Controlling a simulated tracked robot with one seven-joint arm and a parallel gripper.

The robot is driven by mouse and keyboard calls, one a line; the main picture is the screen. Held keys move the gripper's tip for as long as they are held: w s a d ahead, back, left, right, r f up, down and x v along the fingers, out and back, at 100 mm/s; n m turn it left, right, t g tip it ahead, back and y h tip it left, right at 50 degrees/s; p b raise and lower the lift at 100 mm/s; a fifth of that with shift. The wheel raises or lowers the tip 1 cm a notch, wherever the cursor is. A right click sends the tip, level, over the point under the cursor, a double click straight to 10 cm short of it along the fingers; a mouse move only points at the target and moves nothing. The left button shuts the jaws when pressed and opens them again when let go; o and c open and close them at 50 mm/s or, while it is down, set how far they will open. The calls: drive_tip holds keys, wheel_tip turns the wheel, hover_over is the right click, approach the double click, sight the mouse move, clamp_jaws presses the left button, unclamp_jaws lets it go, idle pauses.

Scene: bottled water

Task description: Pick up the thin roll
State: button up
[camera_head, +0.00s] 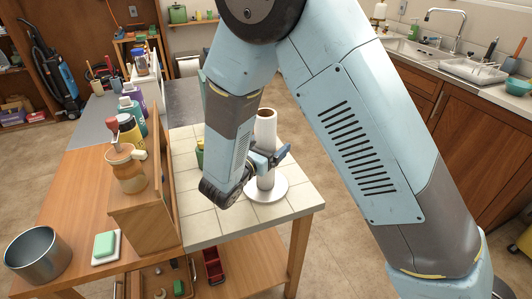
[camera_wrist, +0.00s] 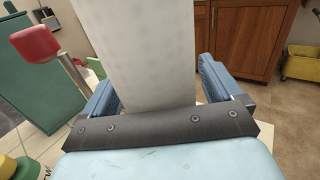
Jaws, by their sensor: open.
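A slim white paper roll (camera_head: 265,130) with a brown core at its top stands upright on a round white base (camera_head: 268,190), on a tiled tabletop. My gripper (camera_head: 270,160) is at the roll's lower half, with the blue fingers open. In the wrist view the white roll (camera_wrist: 140,50) rises between the two fingers of my gripper (camera_wrist: 155,80), one on each side. A gap shows between the roll and the right finger. The left finger is close to the roll; whether it touches is unclear. Part of the roll is hidden behind my gripper.
A red-topped item (camera_wrist: 35,40) and a green object (camera_wrist: 45,85) are left of my gripper.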

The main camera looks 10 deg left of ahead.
drive_tip(key=c, duration=1)
drive_tip(key=shift+r, duration=0.15)
drive_tip(key=shift+c, duration=0.2)
